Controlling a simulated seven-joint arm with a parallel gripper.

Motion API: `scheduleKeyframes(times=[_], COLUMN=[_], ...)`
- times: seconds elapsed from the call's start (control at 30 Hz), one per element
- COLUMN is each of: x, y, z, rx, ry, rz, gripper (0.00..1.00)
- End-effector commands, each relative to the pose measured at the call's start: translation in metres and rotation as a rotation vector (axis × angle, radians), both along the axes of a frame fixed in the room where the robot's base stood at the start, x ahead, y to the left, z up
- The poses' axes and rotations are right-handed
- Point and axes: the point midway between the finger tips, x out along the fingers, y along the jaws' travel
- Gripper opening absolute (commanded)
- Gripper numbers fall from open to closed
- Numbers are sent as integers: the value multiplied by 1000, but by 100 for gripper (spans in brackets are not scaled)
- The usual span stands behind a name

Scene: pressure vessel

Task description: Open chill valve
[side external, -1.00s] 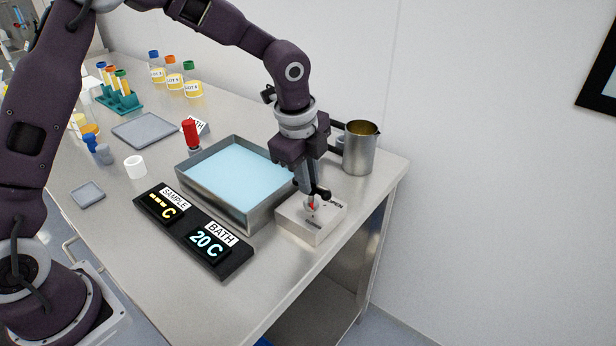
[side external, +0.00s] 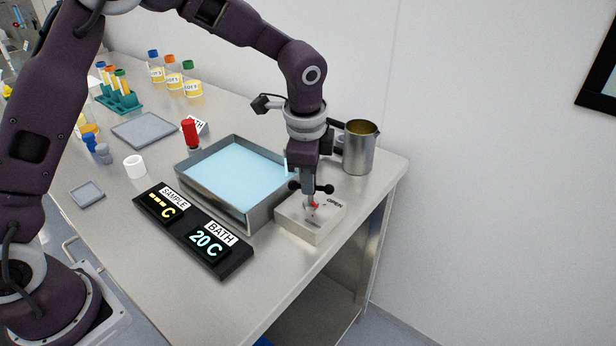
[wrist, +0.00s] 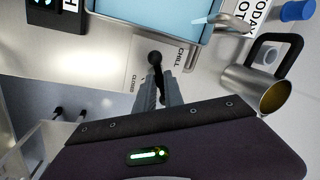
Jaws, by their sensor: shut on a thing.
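The chill valve is a pale box (side external: 318,229) at the front right of the bench, with a handle on top that shows a red mark (side external: 314,205) and the word OPEN beside it. In the wrist view the valve's plate (wrist: 140,72) reads CHILL and CLOSED, and a dark round-ended handle (wrist: 155,60) stands between my fingers. My gripper (side external: 309,200) points straight down over the box and is shut on the valve handle; in the wrist view its fingertips (wrist: 158,80) meet around it. The fingers hide part of the handle, so its exact angle is hard to tell.
A steel bath tray (side external: 253,217) with blue liquid stands left of the valve. A steel jug (side external: 359,148) stands close behind on the right. A black display (side external: 196,232) reading BATH 20 C lies in front of the tray. The bench's right edge is near.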

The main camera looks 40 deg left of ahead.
Motion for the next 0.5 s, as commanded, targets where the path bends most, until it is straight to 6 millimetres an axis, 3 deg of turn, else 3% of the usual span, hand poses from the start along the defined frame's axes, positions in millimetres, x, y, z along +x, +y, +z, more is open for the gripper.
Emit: scheduleKeyframes(times=[0.5], x=[1], y=[-4], z=[1], rx=[0], ry=[-3], rz=[486], gripper=[0])
